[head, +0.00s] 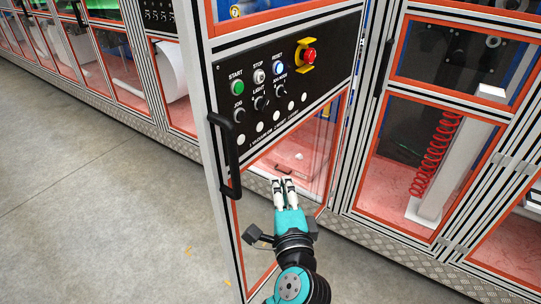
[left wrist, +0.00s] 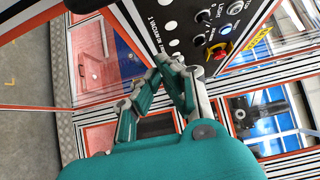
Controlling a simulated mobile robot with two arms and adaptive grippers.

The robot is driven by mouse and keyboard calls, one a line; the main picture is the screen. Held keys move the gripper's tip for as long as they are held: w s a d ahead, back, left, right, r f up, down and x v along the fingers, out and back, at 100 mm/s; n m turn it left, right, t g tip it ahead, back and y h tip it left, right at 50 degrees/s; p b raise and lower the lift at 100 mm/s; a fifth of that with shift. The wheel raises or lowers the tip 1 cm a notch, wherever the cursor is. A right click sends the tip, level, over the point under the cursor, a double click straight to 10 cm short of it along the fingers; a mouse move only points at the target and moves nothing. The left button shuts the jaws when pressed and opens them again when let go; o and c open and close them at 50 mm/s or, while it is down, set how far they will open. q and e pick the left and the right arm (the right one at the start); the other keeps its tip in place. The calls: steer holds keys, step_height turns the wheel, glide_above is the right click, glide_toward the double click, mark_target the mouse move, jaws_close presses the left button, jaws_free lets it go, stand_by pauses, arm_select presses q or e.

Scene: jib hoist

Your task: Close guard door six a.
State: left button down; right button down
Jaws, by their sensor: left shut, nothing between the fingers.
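A guard door (head: 216,185) with a pale metal frame and orange-edged windows stands swung out from the machine line, its free edge at the left. It carries a black control panel (head: 262,85) and a vertical black handle (head: 226,155) near that free edge. I can read no "six a" label. My left gripper (head: 284,183) is shut and empty, to the right of the handle, in front of the door's lower window (head: 310,150). In the left wrist view its fingertips (left wrist: 172,66) overlap the panel's edge (left wrist: 170,15); I cannot tell whether they touch. My right gripper is not in view.
The panel has labelled buttons and a red emergency stop (head: 309,55). Fixed machine bays continue on both sides; the right one (head: 425,160) shows a coiled red hose (head: 436,155).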

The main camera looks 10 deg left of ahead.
arm_select(q)
steer(key=p, duration=0.3)
glide_toward(258, 139)
steer(key=w+d, duration=0.2)
steer(key=shift+w+a+p, duration=0.6)
steer(key=shift+w+a, duration=0.1)
steer(key=shift+a, duration=0.2)
steer(key=shift+w+a+p, duration=0.55)
steer(key=shift+w+a, duration=0.1)
steer(key=shift+a, duration=0.3)
steer(key=shift+a, duration=0.1)
